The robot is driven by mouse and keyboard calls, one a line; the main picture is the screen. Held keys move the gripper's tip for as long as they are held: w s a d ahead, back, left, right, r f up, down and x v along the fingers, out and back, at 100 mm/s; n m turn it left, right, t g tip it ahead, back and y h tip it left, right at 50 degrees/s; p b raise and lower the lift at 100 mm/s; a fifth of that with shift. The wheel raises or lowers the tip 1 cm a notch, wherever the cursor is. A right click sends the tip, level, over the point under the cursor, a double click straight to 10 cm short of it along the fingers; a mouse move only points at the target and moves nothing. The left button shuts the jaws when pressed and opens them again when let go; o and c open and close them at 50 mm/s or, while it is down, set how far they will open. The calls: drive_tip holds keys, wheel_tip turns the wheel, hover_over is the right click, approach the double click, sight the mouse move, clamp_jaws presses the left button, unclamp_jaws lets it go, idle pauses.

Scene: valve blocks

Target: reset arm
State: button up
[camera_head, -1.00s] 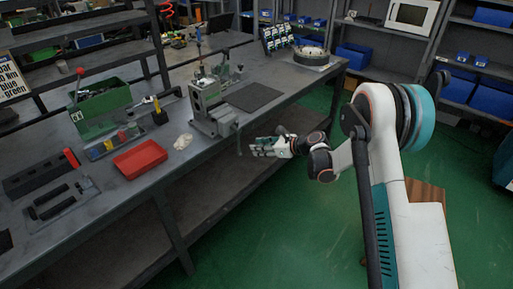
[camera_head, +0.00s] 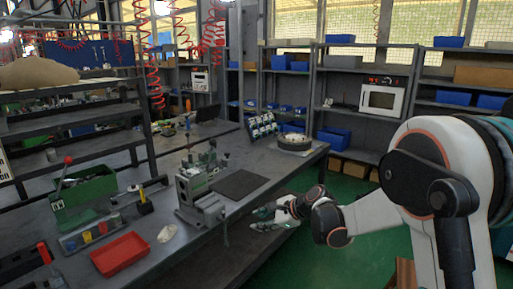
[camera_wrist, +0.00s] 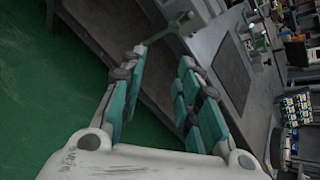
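My gripper (camera_head: 264,219) is off the front edge of the workbench, to the right of the grey vise-like machine (camera_head: 200,192). In the wrist view my gripper (camera_wrist: 160,85) shows two teal-padded fingers spread apart, with nothing between them. The workbench (camera_wrist: 208,40) edge runs beyond and beside the fingers. My arm reaches in from the right in the head view.
A dark mat (camera_head: 239,184) and a round metal part (camera_head: 294,143) lie on the bench. A red tray (camera_head: 120,253) and a green box (camera_head: 84,197) stand at the left. Shelves (camera_head: 345,100) line the back. Green floor (camera_head: 350,248) is open in front.

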drive_tip(key=s+d+r+n+h, duration=0.2)
drive_tip(key=s+d+r+n, duration=0.25)
drive_tip(key=s, duration=0.45)
drive_tip(key=s+d+r+n+h, duration=0.2)
drive_tip(key=s+d+r+n, duration=0.3)
drive_tip(key=s, duration=0.4)
drive_tip(key=s+d+n+h, duration=0.2)
drive_tip(key=s+d+n, duration=0.2)
drive_tip(key=s, duration=0.6)
drive_tip(key=s+d+n+t+h, duration=0.1)
drive_tip(key=s+d+n, duration=0.3)
drive_tip(key=s, duration=0.6)
drive_tip(key=shift+d+f+h, duration=0.3)
drive_tip(key=shift+f+h, duration=0.15)
drive_tip(key=shift+h, duration=0.35)
